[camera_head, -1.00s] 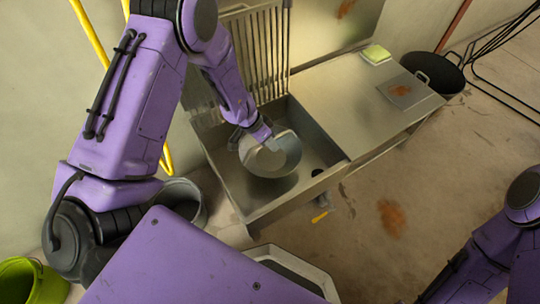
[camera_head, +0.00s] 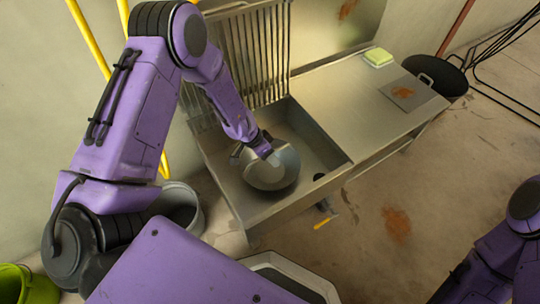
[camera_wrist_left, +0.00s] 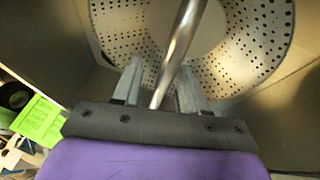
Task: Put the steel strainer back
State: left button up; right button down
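The steel strainer (camera_head: 275,172) is a round, grey, shallow bowl over the left basin of the sink (camera_head: 318,148). I cannot tell whether it touches the basin floor. The left wrist view shows its perforated bowl (camera_wrist_left: 245,50) and its bright handle (camera_wrist_left: 178,50).
A rack of upright metal bars (camera_head: 250,55) stands behind the basin. On the steel counter (camera_head: 340,85) are a green-topped sponge (camera_head: 377,57) and a stained plate (camera_head: 404,92). A black pan (camera_head: 440,76) is beyond its right end. A grey bucket (camera_head: 190,203) stands left of the sink.

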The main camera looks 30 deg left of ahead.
pick_arm(q)
jog(key=shift+r, duration=0.25)
jog(key=p+v, duration=0.6)
jog(key=v, duration=0.6)
